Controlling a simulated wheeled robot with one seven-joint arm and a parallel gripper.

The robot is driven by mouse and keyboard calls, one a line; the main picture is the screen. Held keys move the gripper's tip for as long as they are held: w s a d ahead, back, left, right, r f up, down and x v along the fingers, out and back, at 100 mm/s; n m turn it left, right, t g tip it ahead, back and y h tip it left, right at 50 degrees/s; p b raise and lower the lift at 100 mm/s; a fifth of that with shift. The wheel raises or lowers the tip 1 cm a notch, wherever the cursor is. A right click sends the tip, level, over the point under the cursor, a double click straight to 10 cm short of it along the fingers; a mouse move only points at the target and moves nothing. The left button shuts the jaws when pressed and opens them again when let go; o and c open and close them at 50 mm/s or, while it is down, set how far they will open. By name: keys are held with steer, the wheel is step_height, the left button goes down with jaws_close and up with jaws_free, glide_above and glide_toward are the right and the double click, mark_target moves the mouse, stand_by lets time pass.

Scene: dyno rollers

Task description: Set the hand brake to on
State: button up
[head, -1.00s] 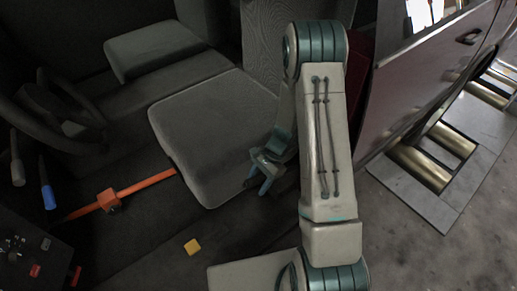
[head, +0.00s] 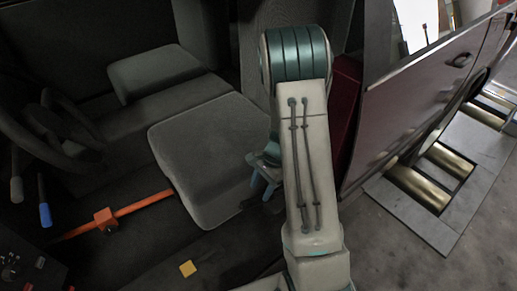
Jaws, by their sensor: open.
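Two levers stand at the far left of the head view, below the steering wheel. One has a blue grip (head: 45,214) and the other a grey grip (head: 16,190). I cannot tell which of them is the hand brake, or its setting. My gripper (head: 260,186) is open beside the right side of the front seat cushion, partly hidden by my arm. Nothing shows between its fingers, and it is far to the right of both levers.
The steering wheel (head: 60,140) is at left. An orange bar (head: 145,203) with a block lies between the levers and the seat cushion (head: 205,150). The open car door (head: 410,115) stands at right, near floor rollers (head: 418,188).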

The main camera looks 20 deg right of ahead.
steer(key=v, duration=0.4)
steer(key=shift+p, duration=0.3)
steer(key=s+a+r+n+t+h+p, duration=0.1)
steer(key=s+r+n, duration=0.3)
steer(key=r, duration=0.7)
steer(key=s+a+r+n+t+h+p, duration=0.1)
steer(key=s+a+r+n+h+p, duration=0.1)
steer(key=r, duration=0.9)
steer(key=shift+s+a+n+t+h, duration=0.3)
steer(key=shift+s+a+n+h, duration=0.2)
steer(key=shift+s+a+n, duration=0.85)
steer(key=shift+s+d+f, duration=0.1)
steer(key=shift+s+d, duration=0.05)
steer(key=shift+d, duration=0.05)
steer(key=s+r+n+t+p, duration=0.1)
steer(key=s+r+n+p, duration=0.4)
steer(key=r+p, duration=0.4)
step_height(320, 180, up, 3)
steer(key=shift+s+a+r+t, duration=0.1)
steer(key=shift+s+a+t, duration=0.25)
steer(key=shift+s, duration=0.4)
